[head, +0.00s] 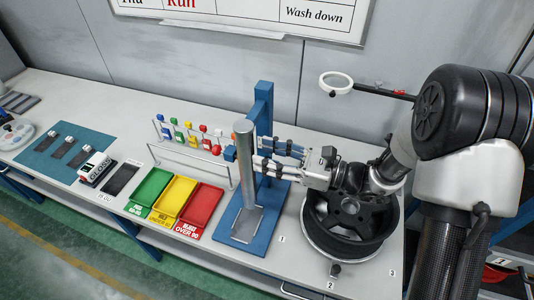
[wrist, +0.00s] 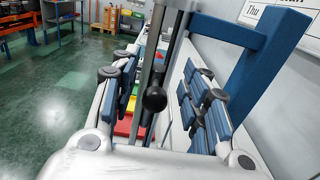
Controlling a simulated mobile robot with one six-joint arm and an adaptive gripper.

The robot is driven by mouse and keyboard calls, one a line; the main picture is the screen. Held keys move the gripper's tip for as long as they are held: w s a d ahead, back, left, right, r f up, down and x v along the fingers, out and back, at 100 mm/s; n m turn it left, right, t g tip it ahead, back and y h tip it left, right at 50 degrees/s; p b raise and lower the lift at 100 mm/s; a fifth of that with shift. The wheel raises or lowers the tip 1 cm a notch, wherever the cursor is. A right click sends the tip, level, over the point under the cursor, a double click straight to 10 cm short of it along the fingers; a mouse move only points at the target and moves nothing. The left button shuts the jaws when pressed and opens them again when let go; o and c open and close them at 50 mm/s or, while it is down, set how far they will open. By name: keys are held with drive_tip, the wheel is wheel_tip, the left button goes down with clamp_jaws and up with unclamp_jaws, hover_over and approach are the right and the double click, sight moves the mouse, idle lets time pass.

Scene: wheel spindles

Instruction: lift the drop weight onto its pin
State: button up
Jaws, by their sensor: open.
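The test rig has a tall silver tube (head: 245,165) standing on a blue base plate (head: 262,236), with a blue post (head: 264,100) behind it. In the wrist view the tube (wrist: 152,65) rises between my fingers, and a black ball knob (wrist: 155,99) sticks out towards me. The knob looks like the drop weight's handle; I cannot make out the weight's body or its pin. My gripper (head: 262,155) is open, level, beside the tube's right side. In the wrist view its fingers (wrist: 158,88) stand either side of the knob, apart from it.
Green, yellow and red trays (head: 173,198) lie left of the rig. Behind them is a rack of coloured tags (head: 188,134). A wheel (head: 350,225) sits under my wrist at right. A ring magnifier (head: 336,83) stands behind. A blue mat (head: 66,150) lies far left.

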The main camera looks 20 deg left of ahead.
drive_tip(key=d, duration=1.1)
drive_tip(key=shift+s+d, duration=0.25)
drive_tip(key=shift+s, duration=0.2)
drive_tip(key=shift+s, duration=0.1)
drive_tip(key=s+n+g+h+b, duration=0.4)
drive_tip(key=s+n+h, duration=0.5)
drive_tip(key=s, duration=0.5)
drive_tip(key=s+d+f+n+t+h+b, duration=0.1)
drive_tip(key=s+d+n+t+h+b, duration=0.1)
drive_tip(key=d, duration=0.5)
drive_tip(key=s+d+n+t+h+b, duration=0.3)
drive_tip(key=d+n+t+h, duration=0.2)
drive_tip(key=d+n+h, duration=0.2)
drive_tip(key=shift+d+f+n+t, duration=0.2)
drive_tip(key=shift+f+n+t, duration=0.1)
drive_tip(key=shift+f+n, duration=0.1)
